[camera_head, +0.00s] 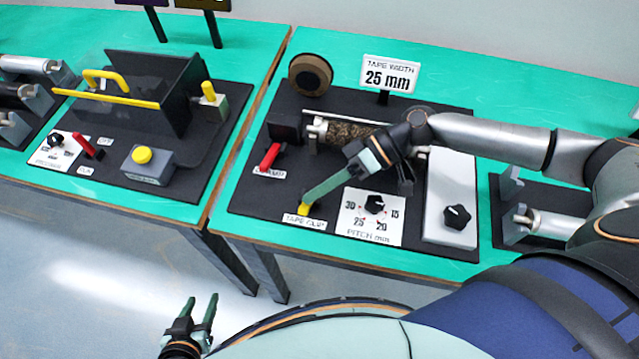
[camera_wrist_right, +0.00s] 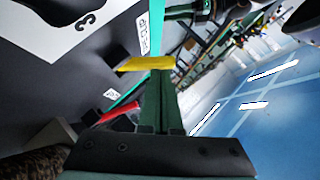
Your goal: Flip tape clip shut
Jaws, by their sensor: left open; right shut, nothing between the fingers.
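The tape clip (camera_head: 304,209) is a small yellow lever just behind its "TAPE CLIP" label (camera_head: 305,222) at the front of the black panel. My right gripper (camera_head: 308,199) is shut and empty, reaching down from the right with its green fingertips at the yellow clip. In the right wrist view the yellow clip (camera_wrist_right: 146,63) lies across the tips of my shut fingers (camera_wrist_right: 158,78); whether they touch it I cannot tell. My left gripper (camera_head: 201,305) is open and empty, low in front of the tables, away from the clip.
A red lever (camera_head: 269,156) stands left of my right gripper, and a pitch dial (camera_head: 375,204) sits to its right. A roller (camera_head: 340,132) is behind, partly hidden by my right arm. The "25 mm" sign (camera_head: 388,74) stands at the back. A second panel is on the left table.

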